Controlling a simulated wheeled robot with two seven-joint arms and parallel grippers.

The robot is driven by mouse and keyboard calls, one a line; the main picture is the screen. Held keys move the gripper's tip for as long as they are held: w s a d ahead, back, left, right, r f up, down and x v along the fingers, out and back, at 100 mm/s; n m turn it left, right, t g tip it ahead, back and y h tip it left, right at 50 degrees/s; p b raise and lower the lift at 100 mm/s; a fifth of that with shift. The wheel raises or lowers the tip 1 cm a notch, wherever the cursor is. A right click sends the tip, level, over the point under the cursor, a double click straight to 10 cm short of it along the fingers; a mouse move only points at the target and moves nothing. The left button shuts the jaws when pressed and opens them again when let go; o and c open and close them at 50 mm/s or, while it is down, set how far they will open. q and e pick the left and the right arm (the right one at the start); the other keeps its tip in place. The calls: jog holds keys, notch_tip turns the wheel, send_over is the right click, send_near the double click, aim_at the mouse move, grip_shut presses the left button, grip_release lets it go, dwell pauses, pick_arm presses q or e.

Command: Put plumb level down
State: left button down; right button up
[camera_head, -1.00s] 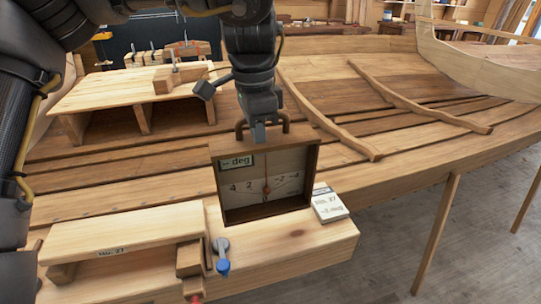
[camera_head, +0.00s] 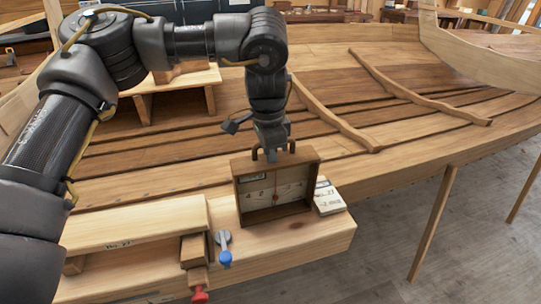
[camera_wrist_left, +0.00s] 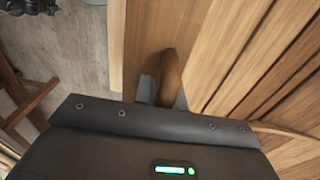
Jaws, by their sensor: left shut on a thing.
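The plumb level (camera_head: 276,192) is a square dark-wood box with a pale dial and a pointer. It is upright, slightly turned, at the right part of the light plank bench (camera_head: 312,238). I cannot tell for sure whether its base touches the plank. My left gripper (camera_head: 274,152) comes down from above and is shut on its top handle. The handle (camera_wrist_left: 168,76) shows as a rounded brown bar in the left wrist view, partly hidden by the gripper body. My right gripper is not in view.
A small labelled white block (camera_head: 328,197) stands close to the level's right side. A blue-knobbed lever (camera_head: 224,250) and a red-knobbed clamp (camera_head: 199,290) are to the left. A raised board (camera_head: 135,222) lies farther left. The planked hull (camera_head: 400,125) spreads behind.

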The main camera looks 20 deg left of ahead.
pick_arm(q)
jog(key=shift+s+r, duration=0.1)
jog(key=shift+d, duration=0.1)
jog(key=shift+s+f, duration=0.1)
jog(key=shift+f, duration=0.1)
jog(key=c, duration=1.5)
grip_release()
jog(key=shift+o, duration=0.2)
